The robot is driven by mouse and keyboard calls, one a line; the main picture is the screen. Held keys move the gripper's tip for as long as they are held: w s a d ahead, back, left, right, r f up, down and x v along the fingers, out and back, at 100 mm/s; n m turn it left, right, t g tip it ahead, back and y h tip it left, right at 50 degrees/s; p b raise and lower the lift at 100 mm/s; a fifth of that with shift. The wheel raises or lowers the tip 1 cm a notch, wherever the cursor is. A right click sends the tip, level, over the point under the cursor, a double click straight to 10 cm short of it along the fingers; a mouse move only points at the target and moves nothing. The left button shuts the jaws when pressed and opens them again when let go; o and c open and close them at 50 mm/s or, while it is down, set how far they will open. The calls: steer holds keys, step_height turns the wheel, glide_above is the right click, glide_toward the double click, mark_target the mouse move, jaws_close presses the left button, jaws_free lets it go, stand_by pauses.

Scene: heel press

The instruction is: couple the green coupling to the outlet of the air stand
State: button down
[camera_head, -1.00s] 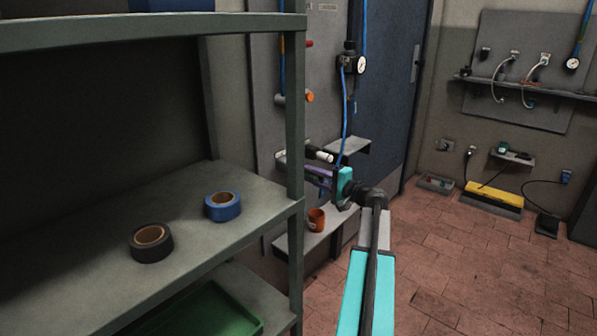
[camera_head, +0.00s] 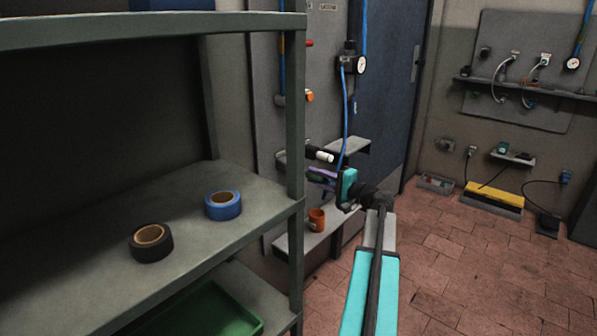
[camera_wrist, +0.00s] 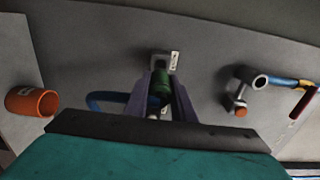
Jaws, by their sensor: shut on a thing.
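The green coupling (camera_wrist: 162,84) is between the purple fingers of my gripper (camera_wrist: 160,98), which is shut on it; a blue hose (camera_wrist: 105,98) loops out to the left beside it in the wrist view. Just past the coupling, a grey fitting with a white tag (camera_wrist: 174,61) sits on the grey panel; it looks like the outlet. The coupling overlaps its lower part, and I cannot tell whether they touch. In the head view, my gripper (camera_head: 322,175) is in front of the air stand panel (camera_head: 275,140), and the coupling and the outlet are hard to make out there.
A pipe with an orange knob (camera_wrist: 241,112) and a red handle (camera_wrist: 303,102) are to the right in the wrist view. An orange mug (camera_head: 316,219) stands on a low shelf below my gripper. The metal rack (camera_head: 296,180) with two tape rolls is close on the left.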

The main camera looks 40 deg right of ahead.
steer(key=shift+s+d, duration=0.1)
steer(key=shift+s, duration=0.9)
steer(key=shift+r, duration=0.15)
step_height(320, 180, up, 24)
steer(key=p, duration=1.2)
stand_by(2.4)
steer(key=shift+w, duration=2.4)
